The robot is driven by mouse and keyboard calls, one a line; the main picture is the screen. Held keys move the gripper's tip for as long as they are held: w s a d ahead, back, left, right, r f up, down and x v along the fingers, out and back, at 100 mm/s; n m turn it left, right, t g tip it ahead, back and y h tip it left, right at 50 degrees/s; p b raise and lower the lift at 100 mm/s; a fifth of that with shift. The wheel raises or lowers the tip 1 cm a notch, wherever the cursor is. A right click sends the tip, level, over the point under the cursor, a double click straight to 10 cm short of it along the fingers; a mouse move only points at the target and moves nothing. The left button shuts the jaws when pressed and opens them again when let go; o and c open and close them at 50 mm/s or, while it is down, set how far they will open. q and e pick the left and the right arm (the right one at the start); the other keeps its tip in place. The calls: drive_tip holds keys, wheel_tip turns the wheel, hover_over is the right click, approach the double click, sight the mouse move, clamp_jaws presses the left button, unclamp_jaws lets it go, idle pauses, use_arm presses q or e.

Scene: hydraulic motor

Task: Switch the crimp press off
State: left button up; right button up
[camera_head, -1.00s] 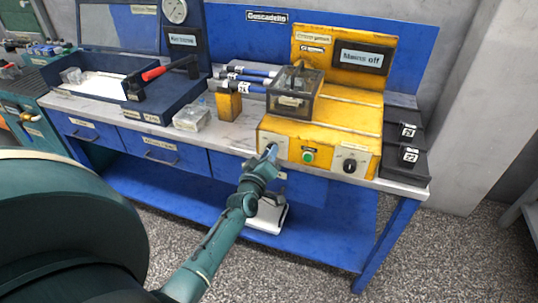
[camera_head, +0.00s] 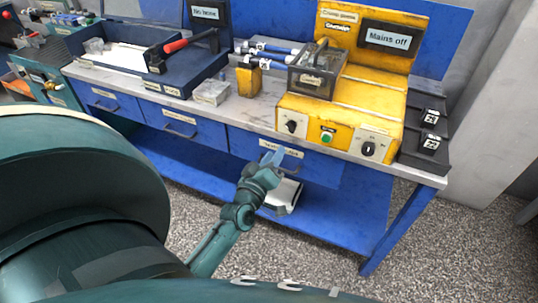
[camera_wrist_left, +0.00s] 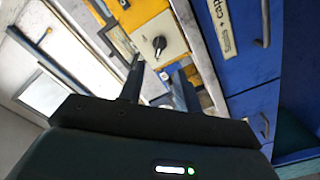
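The crimp press (camera_head: 362,95) is a yellow machine at the right of the bench. Its sign (camera_head: 390,38) reads "Mains off". Its front has a left black knob (camera_head: 291,126), a green button (camera_head: 327,138) and a right black knob (camera_head: 369,149), each knob on a pale plate. My left gripper (camera_head: 272,158) is in front of the bench, below the left knob and apart from it. In the left wrist view my left gripper (camera_wrist_left: 157,80) has its fingers apart and empty, with a black knob (camera_wrist_left: 159,45) beyond them. My right gripper is not in view.
A clear guarded box (camera_head: 317,70) sits on the press. Black bins (camera_head: 430,140) stand at its right, a yellow block (camera_head: 248,80) at its left. Blue drawers (camera_head: 180,125) lie under the worktop. A blue tray (camera_head: 175,75) holds a red-handled tool (camera_head: 176,47).

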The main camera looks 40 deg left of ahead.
use_arm(q)
drive_tip(key=v, duration=0.2)
drive_tip(key=shift+s+d, duration=0.1)
drive_tip(key=shift+s, duration=0.15)
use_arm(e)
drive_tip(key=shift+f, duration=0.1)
use_arm(q)
drive_tip(key=shift+d, duration=0.15)
drive_tip(key=s+d+f+m+g+h+p, duration=0.1)
drive_tip(key=s+d+f+m+g+h, duration=0.2)
drive_tip(key=s+d+m, duration=0.4)
drive_tip(key=s+d+f+m+g+h+p, duration=0.1)
drive_tip(key=s+d+f+m+g+h, duration=0.2)
drive_tip(key=s+d+m, duration=0.4)
drive_tip(key=d+g+h, duration=0.1)
drive_tip(key=d, duration=0.2)
drive_tip(key=shift+d+m, duration=0.25)
drive_tip(key=shift+m, duration=0.15)
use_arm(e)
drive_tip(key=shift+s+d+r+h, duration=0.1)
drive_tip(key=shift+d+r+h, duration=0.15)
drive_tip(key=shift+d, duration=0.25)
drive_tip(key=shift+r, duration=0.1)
